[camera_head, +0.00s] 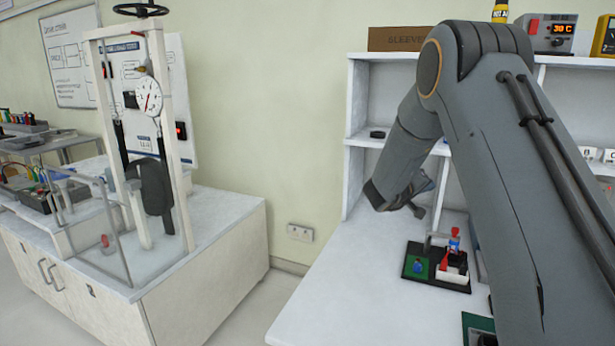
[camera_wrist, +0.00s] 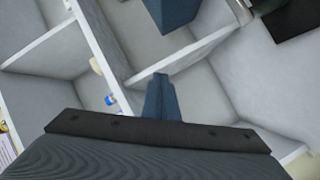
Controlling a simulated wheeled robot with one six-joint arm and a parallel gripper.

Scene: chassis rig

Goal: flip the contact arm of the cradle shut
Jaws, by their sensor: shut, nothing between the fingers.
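A small rig, apparently the cradle (camera_head: 455,277), stands on a black base board (camera_head: 415,274) on the white bench at the right in the head view. It has a white block, a red piece and an upright cylinder with a red top. A green patch with a blue knob lies on the board's left part. The contact arm is too small to make out surely, so its position is unclear. My gripper (camera_head: 418,208) is above and behind the board, apart from it. Its fingers are shut and empty in the wrist view (camera_wrist: 160,95).
A white shelf unit (camera_head: 357,100) stands behind the bench, close to my gripper; its dividers fill the wrist view (camera_wrist: 100,45). The bench (camera_head: 350,300) is clear left of the board. A tall press frame (camera_head: 110,130) stands on a separate cabinet at the left.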

